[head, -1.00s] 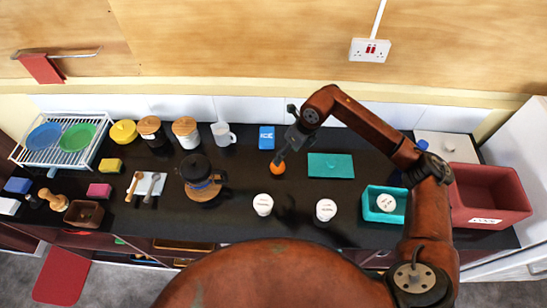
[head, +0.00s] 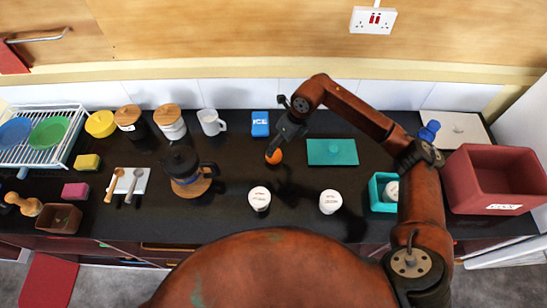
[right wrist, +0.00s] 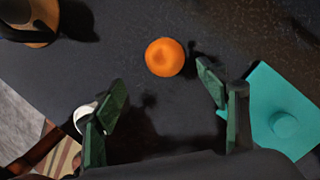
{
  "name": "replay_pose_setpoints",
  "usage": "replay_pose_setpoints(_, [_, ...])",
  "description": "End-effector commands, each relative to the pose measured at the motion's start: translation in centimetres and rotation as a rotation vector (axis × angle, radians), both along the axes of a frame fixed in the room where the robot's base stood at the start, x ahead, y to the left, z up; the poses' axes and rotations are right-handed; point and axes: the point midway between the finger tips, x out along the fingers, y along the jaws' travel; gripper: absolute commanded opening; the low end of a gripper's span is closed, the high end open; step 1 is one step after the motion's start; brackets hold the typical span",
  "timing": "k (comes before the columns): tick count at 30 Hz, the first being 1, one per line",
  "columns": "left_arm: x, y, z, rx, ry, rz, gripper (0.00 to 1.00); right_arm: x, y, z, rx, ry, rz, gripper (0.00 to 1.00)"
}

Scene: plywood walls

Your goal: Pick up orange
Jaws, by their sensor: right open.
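The orange (head: 274,157) lies on the black counter, left of the teal lidded board. In the right wrist view the orange (right wrist: 165,57) sits ahead of and between the two spread fingers, apart from both. My right gripper (head: 277,148) is just above and beside the orange in the head view, partly covering it. In the right wrist view my right gripper (right wrist: 158,95) is open and empty. My left gripper is not in view.
Nearby stand a blue ICE box (head: 260,123), a teal lid (head: 332,152), two white-lidded jars (head: 259,198) (head: 330,201) and a coffee press (head: 182,164). A teal tub (head: 377,203) and a red bin (head: 465,190) are at right. Counter around the orange is clear.

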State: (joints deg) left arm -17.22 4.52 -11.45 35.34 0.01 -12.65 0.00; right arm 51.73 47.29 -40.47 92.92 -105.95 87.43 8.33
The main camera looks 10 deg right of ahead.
Motion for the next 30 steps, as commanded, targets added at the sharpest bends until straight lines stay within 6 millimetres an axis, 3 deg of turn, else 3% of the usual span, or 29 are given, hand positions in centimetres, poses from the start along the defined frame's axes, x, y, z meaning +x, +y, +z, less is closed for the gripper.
replay_pose_setpoints(6, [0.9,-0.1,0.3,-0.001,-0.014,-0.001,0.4,0.2,0.5,-2.0,0.002,0.002,-0.002,0.67])
replay_pose_setpoints(19, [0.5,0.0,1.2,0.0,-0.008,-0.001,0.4,1.3,1.2,-7.1,0.002,0.001,-0.004,0.67])
replay_pose_setpoints(28, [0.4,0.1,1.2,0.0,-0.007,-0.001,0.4,1.4,1.2,-7.6,0.0,-0.001,-0.002,0.67])
replay_pose_setpoints(30, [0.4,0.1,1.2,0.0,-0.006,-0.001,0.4,1.4,1.2,-7.6,0.0,-0.001,-0.002,0.62])
